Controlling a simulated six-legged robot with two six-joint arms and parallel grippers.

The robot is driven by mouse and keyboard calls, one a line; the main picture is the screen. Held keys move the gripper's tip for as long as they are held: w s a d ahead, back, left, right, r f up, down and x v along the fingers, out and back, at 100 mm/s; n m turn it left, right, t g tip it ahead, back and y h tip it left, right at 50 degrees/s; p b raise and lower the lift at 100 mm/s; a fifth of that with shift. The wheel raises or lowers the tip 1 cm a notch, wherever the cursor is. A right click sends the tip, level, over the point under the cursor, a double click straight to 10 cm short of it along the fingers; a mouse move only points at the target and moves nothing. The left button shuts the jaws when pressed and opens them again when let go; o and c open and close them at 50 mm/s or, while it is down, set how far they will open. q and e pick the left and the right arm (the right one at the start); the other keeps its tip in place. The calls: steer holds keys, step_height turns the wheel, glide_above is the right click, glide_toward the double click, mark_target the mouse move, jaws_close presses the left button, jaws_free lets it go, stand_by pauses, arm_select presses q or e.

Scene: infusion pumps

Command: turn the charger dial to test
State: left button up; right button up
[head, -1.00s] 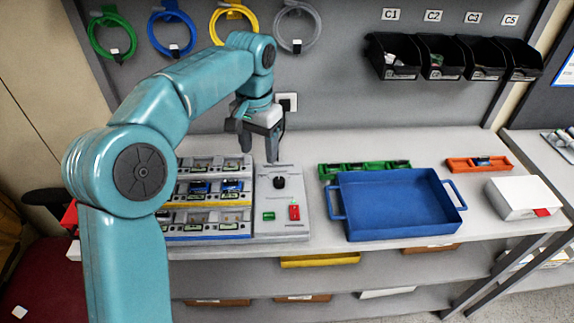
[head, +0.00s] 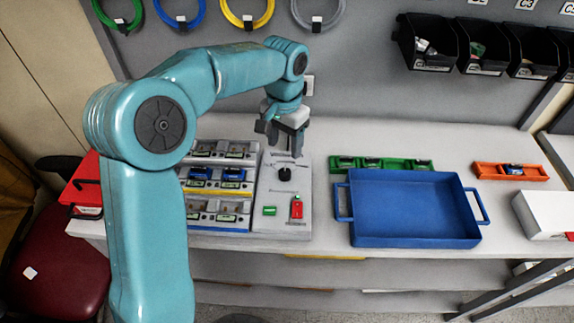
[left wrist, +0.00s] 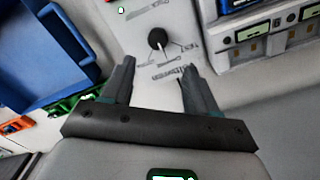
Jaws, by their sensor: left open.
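The charger dial (head: 285,174) is a black round knob on the light grey charger panel (head: 262,222), with a green and a red control below it. My left gripper (head: 284,149) is open and empty, above and just behind the dial in the head view. In the left wrist view its two fingertips (left wrist: 155,72) are spread, with the dial ahead of the gap and not between them. My right gripper is not in view.
Charger bays (head: 215,190) with several packs stand left of the panel. A blue tray (head: 415,240), a green rack (head: 345,163) and an orange holder (head: 482,170) lie to the right. Black bins (head: 430,45) hang on the wall.

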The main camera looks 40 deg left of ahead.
mark_target(285, 171)
arm_select(q)
steer(key=f, duration=0.1)
steer(key=s+f, duration=0.1)
steer(key=f, duration=0.3)
steer(key=shift+s+d, duration=0.35)
steer(key=shift+d, duration=0.05)
steer(key=f, duration=0.2)
steer(key=w+f, duration=0.1)
steer(key=shift+a+p, duration=0.3)
steer(key=shift+p, duration=0.05)
steer(key=shift+w+d+f, duration=0.1)
steer(key=shift+w+f, duration=0.05)
steer(key=shift+f, duration=0.1)
steer(key=shift+d, duration=0.15)
steer(key=shift+s+r, duration=0.15)
steer(key=shift+s, duration=0.3)
steer(key=shift+w, duration=0.2)
steer(key=shift+c, duration=0.6)
steer(key=shift+w+f, duration=0.2)
steer(key=shift+f, duration=0.05)
steer(key=c, duration=0.9)
steer(key=shift+s+r, duration=0.1)
